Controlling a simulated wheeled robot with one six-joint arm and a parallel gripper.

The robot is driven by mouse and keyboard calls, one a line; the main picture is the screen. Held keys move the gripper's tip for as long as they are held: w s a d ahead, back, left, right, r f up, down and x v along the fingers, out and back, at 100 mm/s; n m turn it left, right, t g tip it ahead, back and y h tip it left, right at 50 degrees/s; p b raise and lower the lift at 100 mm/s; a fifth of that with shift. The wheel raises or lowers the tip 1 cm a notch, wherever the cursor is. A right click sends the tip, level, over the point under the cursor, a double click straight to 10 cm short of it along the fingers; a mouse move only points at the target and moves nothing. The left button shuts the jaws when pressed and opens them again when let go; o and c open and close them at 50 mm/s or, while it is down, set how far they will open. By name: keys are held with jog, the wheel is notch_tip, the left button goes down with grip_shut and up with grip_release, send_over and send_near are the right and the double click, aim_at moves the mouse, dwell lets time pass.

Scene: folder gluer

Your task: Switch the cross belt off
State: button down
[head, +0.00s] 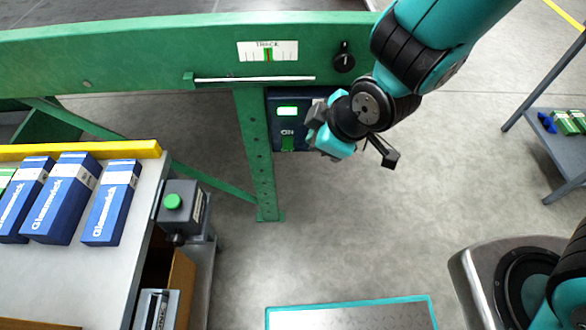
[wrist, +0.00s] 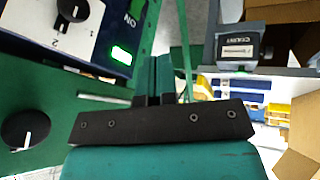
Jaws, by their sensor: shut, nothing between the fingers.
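A dark blue control box (head: 276,104) hangs under the green beam in the head view. It has a lit green indicator (head: 287,111), an ON label and a green switch part (head: 288,144) below it. My gripper (head: 318,127) is in front of its right side and hides part of it. In the wrist view the box (wrist: 95,45) is at upper left, with its lit indicator (wrist: 122,55), the ON label and a black rotary knob (wrist: 73,10) on a white numbered plate. My gripper's fingers (wrist: 154,78) are shut and empty, right of the box; contact cannot be told.
The green beam (head: 130,55) carries a TRACK scale (head: 267,51) and another black knob (head: 344,57). A green leg (head: 258,165) stands beside the box. At left, a table holds blue cartons (head: 62,200); a grey box with a green button (head: 172,201) is at its edge.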

notch_tip(320, 180, down, 6)
jog(key=a+n+b, duration=0.1)
jog(key=n+b, duration=0.1)
jog(key=t+b, duration=0.1)
jog(key=b, duration=0.1)
send_near(292, 150)
jog(key=s+a+f, duration=0.2)
jog(key=a+f, duration=0.1)
jog(key=f, duration=0.2)
jog(key=w, duration=0.4)
jog(key=shift+w+a+f, duration=0.2)
jog(key=shift+w+f, duration=0.05)
jog(key=shift+w, duration=0.1)
